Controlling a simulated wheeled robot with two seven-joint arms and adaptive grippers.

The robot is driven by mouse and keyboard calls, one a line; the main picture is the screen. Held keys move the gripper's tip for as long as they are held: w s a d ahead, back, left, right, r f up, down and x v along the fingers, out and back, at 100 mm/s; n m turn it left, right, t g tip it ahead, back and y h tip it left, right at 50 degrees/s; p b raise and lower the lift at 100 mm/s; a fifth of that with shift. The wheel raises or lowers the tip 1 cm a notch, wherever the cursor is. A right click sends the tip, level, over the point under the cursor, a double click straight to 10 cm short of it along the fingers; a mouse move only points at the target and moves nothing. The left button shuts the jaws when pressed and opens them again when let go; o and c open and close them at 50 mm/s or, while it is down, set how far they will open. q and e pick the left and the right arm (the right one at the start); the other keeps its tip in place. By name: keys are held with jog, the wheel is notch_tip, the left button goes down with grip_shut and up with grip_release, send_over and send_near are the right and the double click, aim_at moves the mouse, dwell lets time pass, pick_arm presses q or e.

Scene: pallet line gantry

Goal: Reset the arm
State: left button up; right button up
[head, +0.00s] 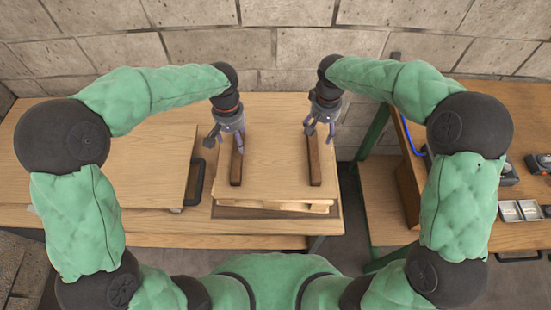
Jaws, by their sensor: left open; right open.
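My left arm, in a green quilted cover, comes in from the left of the head view. Its gripper (225,140) is open and empty, above the left part of a light wooden board stack (275,175), close to a dark wooden bar (237,168). My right arm, covered the same way, comes in from the right. Its gripper (318,132) is open and empty above the right part of the stack, close to a second dark wooden bar (314,160). Both grippers point down. I cannot tell how high they are above the bars.
The stack stands on a wooden table (240,228). Another board (140,170) with a black handle (195,182) lies to the left. A separate bench (385,200) at right holds metal trays (520,210) and dark devices. A stone block wall (300,45) closes off the back.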

jog(key=shift+r, duration=0.3)
dwell(0.4)
